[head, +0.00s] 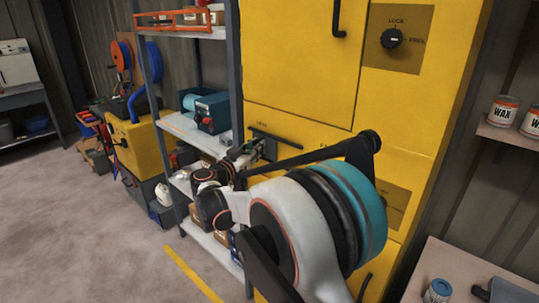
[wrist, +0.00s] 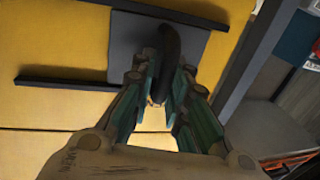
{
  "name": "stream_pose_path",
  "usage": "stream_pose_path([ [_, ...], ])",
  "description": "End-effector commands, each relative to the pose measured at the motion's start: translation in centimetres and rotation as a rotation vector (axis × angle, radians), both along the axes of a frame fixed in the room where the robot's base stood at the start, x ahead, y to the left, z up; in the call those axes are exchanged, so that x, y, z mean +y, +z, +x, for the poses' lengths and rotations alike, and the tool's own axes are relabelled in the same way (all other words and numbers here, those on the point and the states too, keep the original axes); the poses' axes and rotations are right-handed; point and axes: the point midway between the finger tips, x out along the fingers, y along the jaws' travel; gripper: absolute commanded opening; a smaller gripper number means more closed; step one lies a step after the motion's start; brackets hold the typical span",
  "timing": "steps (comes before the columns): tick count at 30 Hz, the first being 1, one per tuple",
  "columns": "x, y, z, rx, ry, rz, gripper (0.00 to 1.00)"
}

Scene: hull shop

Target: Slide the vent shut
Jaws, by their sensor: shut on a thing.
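The vent on the tall yellow cabinet (head: 300,60) has a dark grey sliding plate (wrist: 125,35) with a black upright handle (wrist: 172,45). The plate sits between two dark rails in the wrist view, at the right part of the lower rail (wrist: 60,80). In the head view the vent's plate (head: 270,148) is small and partly hidden behind my gripper (head: 249,155). In the wrist view my gripper (wrist: 163,80) has its green-sided fingers either side of the handle and is shut on it. Any opening behind the plate is hidden.
A metal shelf (head: 235,90) with boxes and a teal machine (head: 211,112) stands close to the left of the cabinet. A knob (head: 391,38) marked LOCK is higher on the cabinet. A bench (head: 460,275) is at the lower right. Open floor (head: 90,230) lies left.

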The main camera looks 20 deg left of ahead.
Motion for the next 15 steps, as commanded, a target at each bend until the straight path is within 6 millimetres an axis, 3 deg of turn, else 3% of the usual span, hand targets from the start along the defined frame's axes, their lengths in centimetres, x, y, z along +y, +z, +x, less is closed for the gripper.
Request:
stream_pose_path([
  [5,1.9,0.0,0.6,-0.001,0.003,-0.002,0.0],
  [15,2.3,0.2,0.7,-0.002,0.008,-0.005,0.0],
])
